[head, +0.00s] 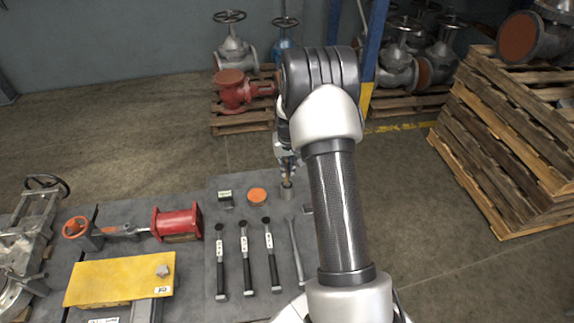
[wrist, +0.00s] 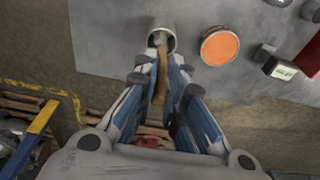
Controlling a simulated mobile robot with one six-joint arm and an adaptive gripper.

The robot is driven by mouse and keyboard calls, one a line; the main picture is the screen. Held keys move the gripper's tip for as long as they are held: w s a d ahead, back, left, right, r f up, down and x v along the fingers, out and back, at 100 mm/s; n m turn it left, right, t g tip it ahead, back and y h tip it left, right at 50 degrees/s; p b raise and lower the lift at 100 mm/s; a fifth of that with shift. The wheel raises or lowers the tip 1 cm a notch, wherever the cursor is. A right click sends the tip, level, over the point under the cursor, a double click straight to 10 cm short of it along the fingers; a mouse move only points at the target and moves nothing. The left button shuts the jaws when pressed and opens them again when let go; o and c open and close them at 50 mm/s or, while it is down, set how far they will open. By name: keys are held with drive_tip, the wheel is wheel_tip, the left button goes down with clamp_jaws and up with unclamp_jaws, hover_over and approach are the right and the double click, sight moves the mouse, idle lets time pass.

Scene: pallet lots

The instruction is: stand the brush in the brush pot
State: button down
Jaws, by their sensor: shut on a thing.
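The brush (wrist: 161,62) is a thin brown stick held between the blue and grey fingers of my gripper (wrist: 163,84). The gripper is shut on it. The brush pot (wrist: 171,30) is a small grey cylinder with an open top. In the wrist view the brush's far end overlaps the pot's mouth; how deep it reaches is unclear. In the head view the gripper (head: 287,160) is right above the pot (head: 287,192), with a short brown piece of the brush (head: 288,179) between them. The arm hides part of the gripper there.
An orange disc (head: 257,195) and a small dark block with a label (head: 225,199) stand left of the pot on the grey table (head: 205,250).

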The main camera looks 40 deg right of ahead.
drive_tip(key=c, duration=1.6)
unclamp_jaws()
drive_tip(key=r, duration=0.4)
drive_tip(key=s+r, duration=0.1)
drive_tip(key=r, duration=0.7)
drive_tip(key=shift+s+a, duration=0.3)
drive_tip(key=shift+a, duration=0.05)
drive_tip(key=shift+f, duration=0.1)
